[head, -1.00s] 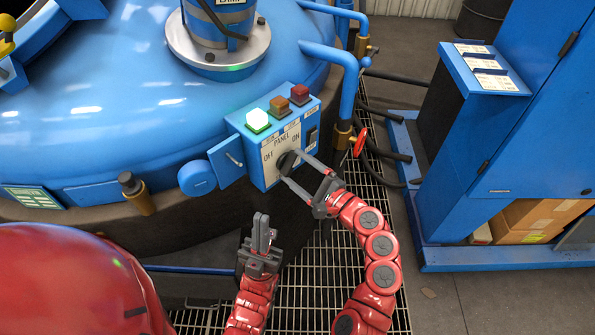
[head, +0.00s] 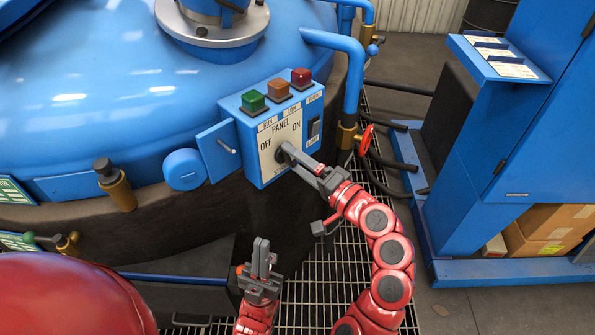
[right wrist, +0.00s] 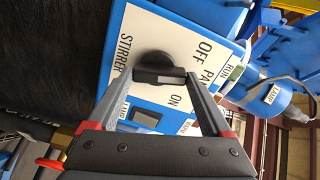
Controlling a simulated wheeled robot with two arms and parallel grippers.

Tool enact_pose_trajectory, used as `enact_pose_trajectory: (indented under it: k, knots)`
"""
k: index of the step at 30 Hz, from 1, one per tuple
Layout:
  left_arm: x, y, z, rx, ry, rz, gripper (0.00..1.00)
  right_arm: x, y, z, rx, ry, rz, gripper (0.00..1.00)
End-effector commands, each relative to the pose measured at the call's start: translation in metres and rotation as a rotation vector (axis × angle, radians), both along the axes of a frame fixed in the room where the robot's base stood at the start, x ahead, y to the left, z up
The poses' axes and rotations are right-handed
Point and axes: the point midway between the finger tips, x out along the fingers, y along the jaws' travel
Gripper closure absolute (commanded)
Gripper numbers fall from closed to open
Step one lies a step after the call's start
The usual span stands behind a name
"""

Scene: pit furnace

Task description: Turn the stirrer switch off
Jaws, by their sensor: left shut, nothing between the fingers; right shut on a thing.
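The stirrer switch is a black rotary knob (head: 282,154) low on the blue control panel (head: 253,167), below the OFF and ON labels. My right gripper (head: 291,158) reaches it from the right and is shut on it. In the right wrist view the knob (right wrist: 157,66) sits between the two fingertips of my right gripper (right wrist: 162,77), beside the STIRRER label. I cannot tell exactly where the knob points. The green lamp (head: 253,102) is dark, and the red lamp (head: 301,78) looks brighter. My left gripper (head: 262,250) is shut and empty, below the panel.
A rocker switch (head: 314,128) is on the panel's right side. A blue cabinet (head: 500,150) stands farther right, beyond the grating.

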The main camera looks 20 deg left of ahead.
Motion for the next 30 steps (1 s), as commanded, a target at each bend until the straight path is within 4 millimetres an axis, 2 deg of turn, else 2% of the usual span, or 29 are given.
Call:
enact_pose_trajectory:
  k: [1, 12, 21, 30]
  knots:
    - [0.0, 0.0, -0.014, 0.0, 0.0, 0.0, 1.0, 0.0, 0.001, -0.007, -0.021, -0.04, 0.001, 0.72]
    - [0.0, 0.0, -0.052, 0.0, 0.0, 0.0, 1.0, -0.001, 0.001, -0.007, -0.164, -0.3, 0.002, 0.72]
    - [0.0, 0.0, -0.068, 0.0, 0.0, 0.0, 1.0, -0.002, 0.001, -0.004, -0.225, -0.417, 0.003, 0.72]
    - [0.0, 0.0, -0.071, 0.0, 0.0, 0.0, 1.0, -0.002, 0.001, -0.003, -0.244, -0.45, 0.003, 0.72]
